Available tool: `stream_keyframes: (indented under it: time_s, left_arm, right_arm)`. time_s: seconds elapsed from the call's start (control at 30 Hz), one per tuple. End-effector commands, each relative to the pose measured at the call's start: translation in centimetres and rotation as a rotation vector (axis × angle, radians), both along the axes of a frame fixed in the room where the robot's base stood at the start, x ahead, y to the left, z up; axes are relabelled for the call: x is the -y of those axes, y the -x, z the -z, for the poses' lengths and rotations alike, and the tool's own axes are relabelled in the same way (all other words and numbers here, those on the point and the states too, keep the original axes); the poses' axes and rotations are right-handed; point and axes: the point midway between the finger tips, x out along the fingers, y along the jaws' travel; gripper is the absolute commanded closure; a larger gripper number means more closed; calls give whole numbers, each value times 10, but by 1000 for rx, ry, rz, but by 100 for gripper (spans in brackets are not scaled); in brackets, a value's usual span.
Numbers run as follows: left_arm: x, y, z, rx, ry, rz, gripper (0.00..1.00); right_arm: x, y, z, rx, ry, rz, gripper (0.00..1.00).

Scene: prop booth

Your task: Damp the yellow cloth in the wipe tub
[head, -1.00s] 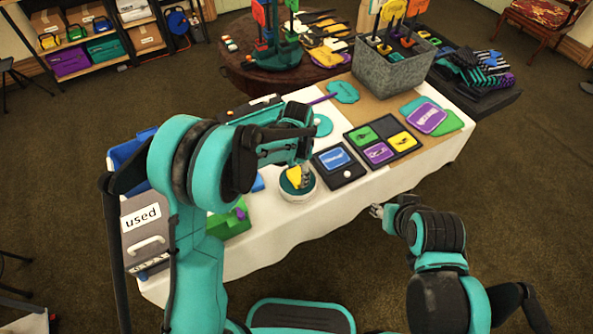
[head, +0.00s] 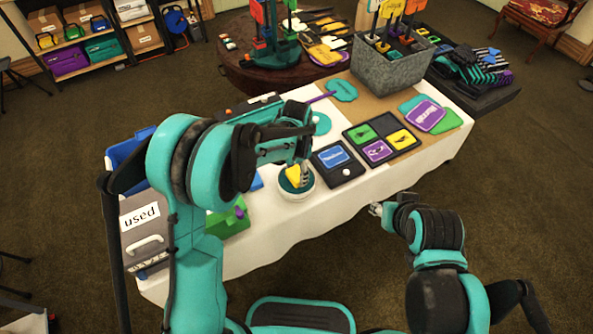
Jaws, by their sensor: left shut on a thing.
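My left gripper (head: 303,178) reaches down into the tub from above and is shut on the yellow cloth. Its fingertips are partly hidden by the tub and cloth. My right gripper (head: 376,209) hangs in front of the table's edge, apart from everything; it is too small to tell its jaws.
A black tray with a blue card (head: 336,156) stands right of the tub, and a black board with green, purple and yellow cards (head: 402,138) lies beyond it. A green block (head: 230,222) and a grey drawer unit marked "used" (head: 141,218) are on the left. A grey bin (head: 390,75) stands at the back.

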Motion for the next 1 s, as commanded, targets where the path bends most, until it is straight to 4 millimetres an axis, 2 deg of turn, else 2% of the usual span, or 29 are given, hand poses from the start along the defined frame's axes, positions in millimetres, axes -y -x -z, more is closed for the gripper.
stream_keyframes:
  time_s: [1.0]
  left_arm:
    - [0, 0, 7, 0, 0, 0, 65]
  right_arm:
    - [0, 0, 6, 0, 0, 0, 59]
